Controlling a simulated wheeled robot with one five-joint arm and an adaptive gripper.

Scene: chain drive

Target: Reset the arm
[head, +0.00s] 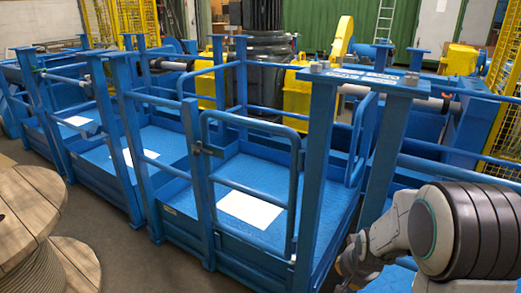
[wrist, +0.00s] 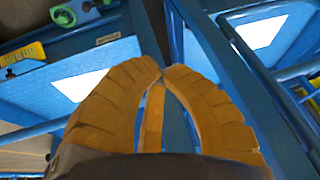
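My gripper shows at the lower right of the head view (head: 352,265), at the end of my white and dark arm, low in front of the blue platform frame. In the wrist view, the orange-brown fingers of my gripper (wrist: 160,76) curve inward and their tips come together. I see nothing held between them. The gripper is over blue framework with platform floors on both sides below. In the head view the gripper is small and partly lost against my arm, so its fingers are hard to make out there.
Blue railed platforms (head: 180,160) fill the middle, with a small gate (head: 250,185) and posts close to my arm. A wooden cable reel (head: 40,220) stands at the left. A yellow item (wrist: 22,54) and a green ring (wrist: 62,17) show in the wrist view.

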